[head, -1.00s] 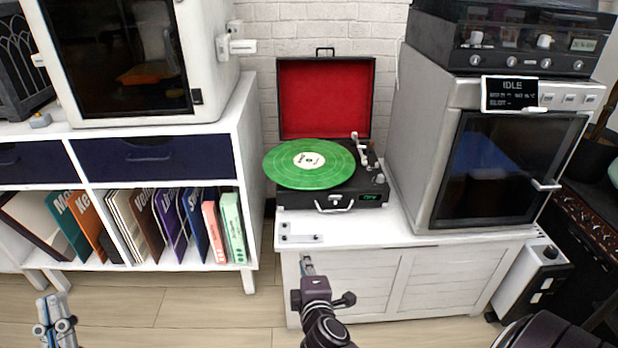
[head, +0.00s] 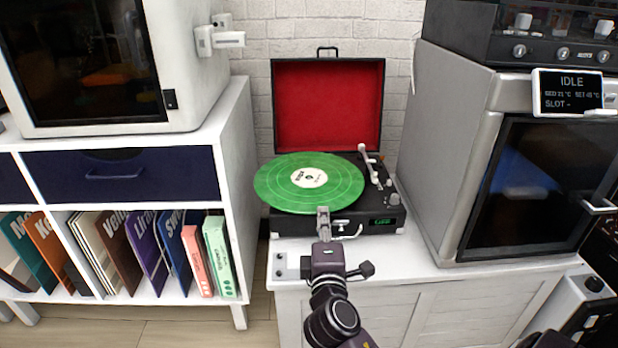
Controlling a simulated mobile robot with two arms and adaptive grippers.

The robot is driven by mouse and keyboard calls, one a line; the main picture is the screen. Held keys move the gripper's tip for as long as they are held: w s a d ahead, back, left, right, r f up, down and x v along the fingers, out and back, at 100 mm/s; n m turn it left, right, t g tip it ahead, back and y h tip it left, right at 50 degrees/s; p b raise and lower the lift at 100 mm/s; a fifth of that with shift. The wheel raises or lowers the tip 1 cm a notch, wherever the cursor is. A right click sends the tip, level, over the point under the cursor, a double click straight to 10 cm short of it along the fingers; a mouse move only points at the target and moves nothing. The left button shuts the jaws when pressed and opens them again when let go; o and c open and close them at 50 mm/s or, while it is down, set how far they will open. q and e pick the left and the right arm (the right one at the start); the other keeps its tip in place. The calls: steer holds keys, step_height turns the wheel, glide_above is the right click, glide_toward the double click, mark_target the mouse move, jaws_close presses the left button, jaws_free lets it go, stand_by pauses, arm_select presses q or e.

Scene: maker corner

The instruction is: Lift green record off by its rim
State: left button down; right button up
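The green record (head: 284,191) with a white label lies flat on the black turntable (head: 375,222), whose red-lined lid (head: 327,105) stands open behind it. The tonearm (head: 369,160) is to the right of the record. My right gripper (head: 323,212) is at the record's front rim, in front of the turntable's latch handle. Its fingers look close together and end-on, and I cannot tell whether they touch the rim or are open or shut. My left gripper is out of the picture.
The turntable stands on a white cabinet (head: 425,268). A grey machine with a dark glass door (head: 540,180) is close on the right. A white shelf with several record sleeves (head: 152,245) is on the left. A bare strip of cabinet top lies in front of the turntable.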

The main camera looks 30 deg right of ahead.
mark_target(321, 202)
steer(key=x, duration=0.5)
steer(key=shift+w+d+b, duration=0.15)
steer(key=shift+w+b, duration=0.2)
steer(key=shift+b, duration=0.05)
jaws_close()
steer(key=shift+r, duration=0.1)
